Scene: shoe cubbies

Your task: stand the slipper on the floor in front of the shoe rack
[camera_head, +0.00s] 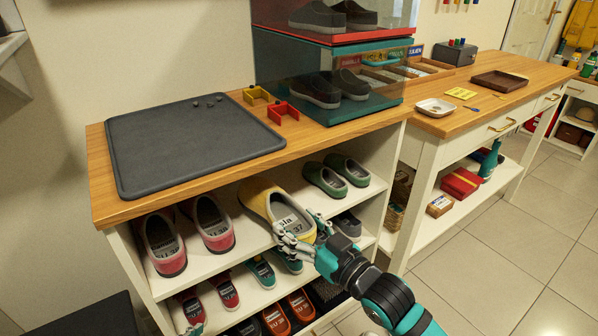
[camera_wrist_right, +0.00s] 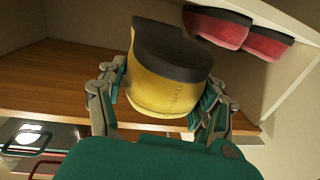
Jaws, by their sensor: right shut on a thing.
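In the right wrist view the slipper (camera_wrist_right: 165,92) sits between both fingers of the gripper (camera_wrist_right: 160,108). I cannot tell whether the slipper still touches the shelf.
Red shoes (camera_head: 212,224) stand left of the slipper and green shoes (camera_head: 325,180) right of it. More shoes fill the lower shelf. A dark bench (camera_head: 85,318) is at lower left. Tiled floor (camera_head: 490,275) is open at right. A workbench (camera_head: 450,122) adjoins the rack.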

